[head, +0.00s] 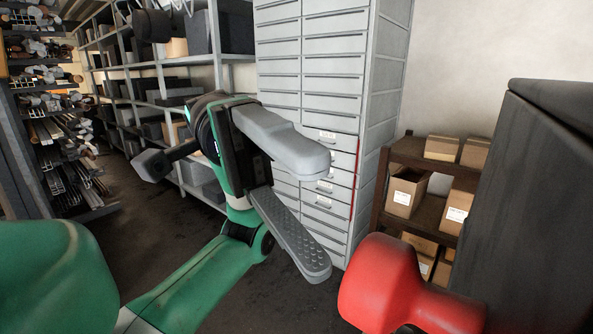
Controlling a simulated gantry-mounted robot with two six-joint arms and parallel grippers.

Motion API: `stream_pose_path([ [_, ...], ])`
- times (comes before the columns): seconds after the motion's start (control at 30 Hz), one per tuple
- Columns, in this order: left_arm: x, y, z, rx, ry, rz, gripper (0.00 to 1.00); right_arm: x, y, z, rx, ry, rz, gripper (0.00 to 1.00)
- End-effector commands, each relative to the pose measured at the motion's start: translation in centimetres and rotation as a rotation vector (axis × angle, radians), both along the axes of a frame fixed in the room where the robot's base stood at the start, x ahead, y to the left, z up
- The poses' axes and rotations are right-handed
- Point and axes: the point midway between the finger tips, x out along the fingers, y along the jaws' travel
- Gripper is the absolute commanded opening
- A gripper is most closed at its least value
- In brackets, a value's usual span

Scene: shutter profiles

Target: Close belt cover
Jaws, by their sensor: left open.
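My left gripper (318,214) is in the middle of the head view, at the end of my green arm. Its two grey fingers are spread wide, one above the other, and point to the lower right. The lower finger shows a studded inner face. Nothing is between the fingers. I cannot make out a belt cover in this view. My right gripper is not in view. A red rounded part at the lower right looks like a piece of my right arm.
A tall grey drawer cabinet (308,100) stands behind my left gripper. Brown shelving (394,159) with cardboard boxes (405,192) stands right of it. A large dark block (535,190) fills the right edge. Metal racks (115,75) line the left; dark floor (140,215) shows between.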

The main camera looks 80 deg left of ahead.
Motion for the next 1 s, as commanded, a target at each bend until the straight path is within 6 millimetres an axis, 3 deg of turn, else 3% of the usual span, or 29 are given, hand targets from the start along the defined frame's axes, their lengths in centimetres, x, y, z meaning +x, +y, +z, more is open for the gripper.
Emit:
stream_pose_path([
  [0.1,-1.1,2.8,0.2,-0.004,0.002,0.006,0.71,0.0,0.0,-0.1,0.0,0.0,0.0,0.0],
  [0.33,-2.7,6.4,0.4,-0.001,0.0,0.001,0.71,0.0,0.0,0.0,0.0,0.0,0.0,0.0],
  [1.0,-3.0,6.9,0.4,0.001,-0.002,-0.001,0.71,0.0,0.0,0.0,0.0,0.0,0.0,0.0],
])
